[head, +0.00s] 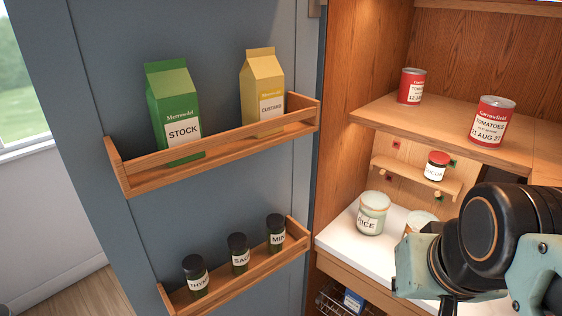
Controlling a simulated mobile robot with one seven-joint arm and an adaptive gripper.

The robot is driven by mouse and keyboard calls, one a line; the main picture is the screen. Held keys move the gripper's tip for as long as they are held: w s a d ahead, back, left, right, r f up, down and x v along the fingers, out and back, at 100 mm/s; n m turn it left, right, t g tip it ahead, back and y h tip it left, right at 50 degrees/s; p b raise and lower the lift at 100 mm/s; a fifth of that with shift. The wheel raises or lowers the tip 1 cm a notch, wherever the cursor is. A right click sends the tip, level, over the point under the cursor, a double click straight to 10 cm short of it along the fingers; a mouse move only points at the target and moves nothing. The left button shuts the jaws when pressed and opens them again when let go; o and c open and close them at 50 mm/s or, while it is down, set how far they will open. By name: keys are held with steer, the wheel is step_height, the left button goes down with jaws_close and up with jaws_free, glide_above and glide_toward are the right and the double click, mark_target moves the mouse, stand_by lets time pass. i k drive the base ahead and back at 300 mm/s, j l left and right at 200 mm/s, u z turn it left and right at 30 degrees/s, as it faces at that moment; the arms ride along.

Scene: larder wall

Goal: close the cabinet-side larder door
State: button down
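A blue-grey larder door (222,212) stands wide open at the left, its inner face toward me. Its right edge meets the left side of the wooden larder (352,75), where a bit of hinge shows at the top. The door carries an upper wooden rack (220,156) and a lower wooden rack (245,277). No other door can be seen, so I cannot tell from this view which side it is named for. My arm enters at the lower right, in front of the larder opening. My gripper is not in view.
The upper rack holds a green stock carton (174,105) and a yellow custard carton (262,88); the lower holds spice jars (240,255). Red tomato tins (492,121) stand on the larder shelf (440,122). A jar (373,214) stands on the white counter (345,240).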

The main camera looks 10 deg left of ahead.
mark_target(84, 61)
steer(key=k, duration=0.7)
steer(key=k+z, duration=0.3)
steer(key=k+l+z, duration=0.1)
steer(key=z, duration=0.55)
steer(key=j+z, duration=0.15)
steer(key=z, duration=0.2)
steer(key=k+z, duration=0.1)
steer(key=z, duration=0.2)
steer(key=k+j, duration=0.1)
steer(key=j, duration=0.4)
steer(key=k+j, duration=0.15)
steer(key=j, duration=0.3)
steer(key=k+j, duration=0.1)
steer(key=j, duration=0.4)
steer(key=k+j, duration=0.1)
steer(key=j, duration=0.35)
steer(key=k+j, duration=0.15)
steer(key=j, duration=0.35)
steer(key=k+j, duration=0.1)
steer(key=j, duration=0.35)
steer(key=k+j, duration=0.1)
steer(key=j, duration=0.4)
steer(key=k+j, duration=0.15)
steer(key=j, duration=0.3)
